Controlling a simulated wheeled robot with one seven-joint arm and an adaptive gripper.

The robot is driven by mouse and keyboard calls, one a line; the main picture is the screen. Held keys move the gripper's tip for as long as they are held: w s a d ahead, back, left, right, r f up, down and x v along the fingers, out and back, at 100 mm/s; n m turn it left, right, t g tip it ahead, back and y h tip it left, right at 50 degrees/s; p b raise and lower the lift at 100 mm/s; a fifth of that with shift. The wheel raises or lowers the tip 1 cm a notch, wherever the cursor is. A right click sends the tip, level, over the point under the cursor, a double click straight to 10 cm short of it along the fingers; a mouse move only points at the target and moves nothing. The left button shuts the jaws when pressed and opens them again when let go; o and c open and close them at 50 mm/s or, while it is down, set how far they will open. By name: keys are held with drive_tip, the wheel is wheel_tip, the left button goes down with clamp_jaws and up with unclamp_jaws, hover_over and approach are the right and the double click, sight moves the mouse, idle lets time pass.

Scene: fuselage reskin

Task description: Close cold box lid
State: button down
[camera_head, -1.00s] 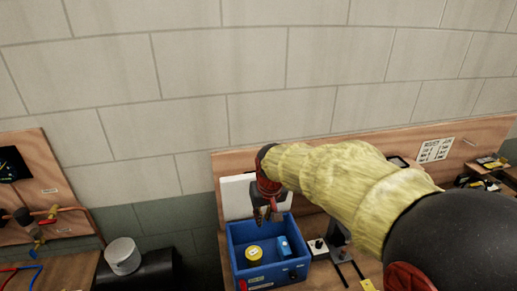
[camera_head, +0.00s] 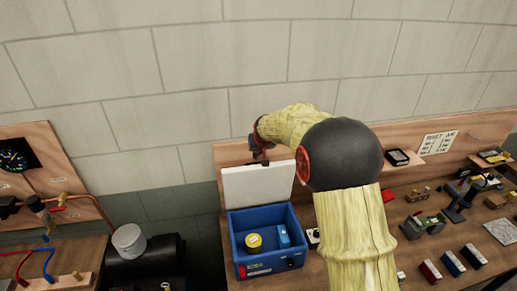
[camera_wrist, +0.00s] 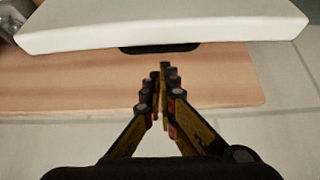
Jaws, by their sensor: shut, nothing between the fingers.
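The blue cold box (camera_head: 235,250) stands open on the bench. Its white lid (camera_head: 257,186) is raised upright at the box's back edge. A yellow round item (camera_head: 254,242) and a small blue item (camera_head: 283,237) lie inside the box. My gripper (camera_head: 261,158) is at the lid's top edge in the head view, partly hidden by my arm. In the wrist view, my gripper (camera_wrist: 160,75) is shut and empty, its fingertips pointing toward the lid's edge (camera_wrist: 170,33). A dark handle or recess (camera_wrist: 158,48) shows just under that edge. I cannot tell whether the fingers touch the lid.
A wooden backboard (camera_head: 430,155) runs behind the bench against the block wall. Tools, blocks and a small vise (camera_head: 424,225) fill the bench to the right.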

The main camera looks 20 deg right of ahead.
drive_tip(key=shift+x, duration=1.55)
drive_tip(key=shift+s, duration=0.25)
drive_tip(key=shift+s+a+b, duration=0.1)
drive_tip(key=shift+s+b, duration=0.2)
drive_tip(key=shift+b, duration=0.2)
drive_tip(key=shift+t, duration=0.3)
